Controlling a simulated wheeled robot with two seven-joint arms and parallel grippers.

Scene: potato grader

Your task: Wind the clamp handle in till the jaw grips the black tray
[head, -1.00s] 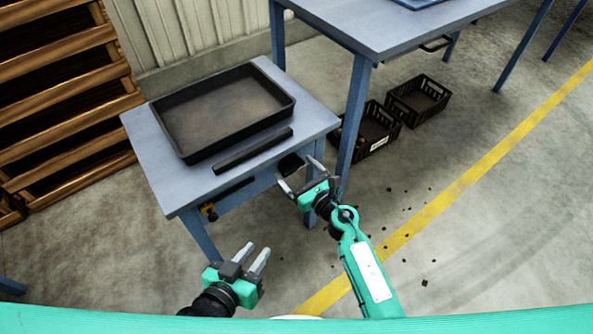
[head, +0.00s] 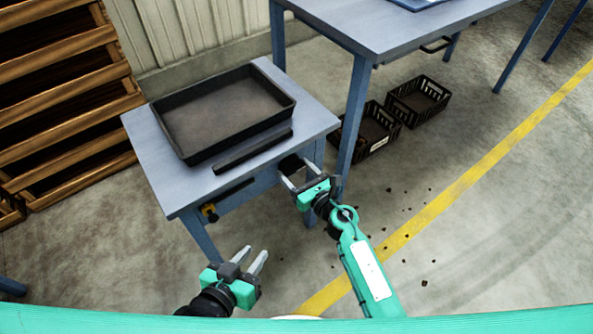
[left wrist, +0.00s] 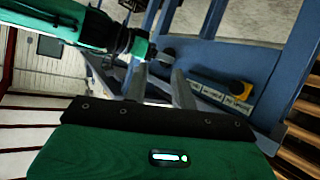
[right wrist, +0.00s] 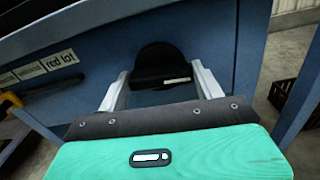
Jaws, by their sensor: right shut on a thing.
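The black tray (head: 181,143) lies on the small blue table. The clamp jaw, a dark bar (head: 252,153), lies along the table's front edge, with a strip of tabletop between it and the tray. The clamp handle (head: 291,163) is a black rounded knob below the front edge; it also shows in the right wrist view (right wrist: 158,62). My right gripper (head: 297,174) is shut on the handle, one finger on each side of it (right wrist: 160,90). My left gripper (head: 251,258) is open and empty, low in front of the table; its fingers stand apart in the left wrist view (left wrist: 158,85).
The small blue table (head: 160,170) carries a yellow-and-black fitting (head: 209,212) under its front edge. A larger blue table (head: 370,30) stands to the right, its leg near my right gripper. Black crates (head: 418,95) are on the floor. Wooden slatted crates (head: 60,110) are at left.

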